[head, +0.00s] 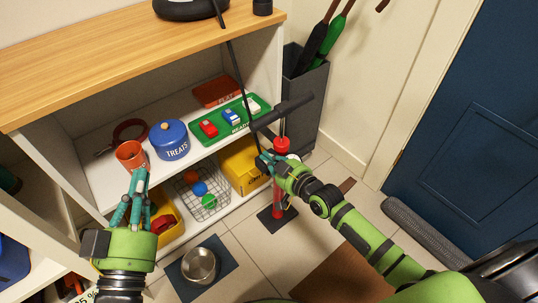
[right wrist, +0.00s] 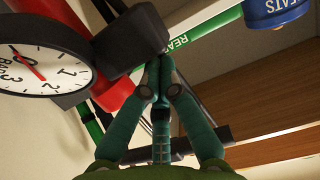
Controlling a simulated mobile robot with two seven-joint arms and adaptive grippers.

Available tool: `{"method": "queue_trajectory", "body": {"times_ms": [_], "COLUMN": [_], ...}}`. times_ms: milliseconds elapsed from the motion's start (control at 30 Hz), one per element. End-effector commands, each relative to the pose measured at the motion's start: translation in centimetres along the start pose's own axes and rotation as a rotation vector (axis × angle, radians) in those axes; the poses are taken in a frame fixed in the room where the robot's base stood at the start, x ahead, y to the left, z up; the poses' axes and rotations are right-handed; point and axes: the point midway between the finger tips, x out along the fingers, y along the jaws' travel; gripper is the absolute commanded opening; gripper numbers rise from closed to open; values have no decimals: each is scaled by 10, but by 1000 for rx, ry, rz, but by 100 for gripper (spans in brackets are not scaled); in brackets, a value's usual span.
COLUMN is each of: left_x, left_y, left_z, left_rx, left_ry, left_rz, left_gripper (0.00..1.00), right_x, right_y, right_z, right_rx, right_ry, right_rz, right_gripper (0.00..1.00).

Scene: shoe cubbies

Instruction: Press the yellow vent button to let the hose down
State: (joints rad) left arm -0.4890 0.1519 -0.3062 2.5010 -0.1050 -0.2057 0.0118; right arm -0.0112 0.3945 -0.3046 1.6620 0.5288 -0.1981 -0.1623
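A red floor pump (head: 277,197) with a black T-handle (head: 284,111) stands on the floor in front of the shelf. Its white dial gauge (right wrist: 40,70) shows large in the right wrist view. A thin black hose (head: 236,72) runs from the shelf top down towards the pump. I cannot make out a yellow vent button in either view. My right gripper (head: 262,160) is beside the pump, below the handle. In the right wrist view its fingertips (right wrist: 160,62) are together, with nothing visible between them.
The shelf holds a blue treats tin (head: 169,140), a green tray (head: 229,121) with toy cars, a wire basket (head: 198,205) and a yellow bin (head: 243,165). A metal bowl (head: 199,266) sits on a floor mat. A grey umbrella stand (head: 305,100) is behind the pump.

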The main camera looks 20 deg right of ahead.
Motion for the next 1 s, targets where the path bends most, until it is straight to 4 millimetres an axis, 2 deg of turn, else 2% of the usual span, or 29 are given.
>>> {"method": "queue_trajectory", "body": {"times_ms": [33, 167, 600, 767, 1000], "left_x": [0, 0, 0, 0, 0], "left_y": [0, 0, 0, 0, 0], "left_z": [1, 1, 1, 1, 1], "left_rx": [1, 0, 0, 0, 0], "left_ry": [-1, -1, -2, -2, -2], "left_rz": [0, 0, -1, -1, -1], "left_gripper": [0, 0, 0, 0, 0], "right_x": [-1, -9, -71, -80, -81], "right_y": [-1, -1, 0, 0, 0], "right_z": [8, 9, 3, 0, 0], "right_rx": [2, 2, -1, 0, -1], "right_ry": [-18, -20, -6, -1, 1], "right_rz": [-2, -1, 0, 0, 0], "right_gripper": [0, 0, 0, 0, 0]}}
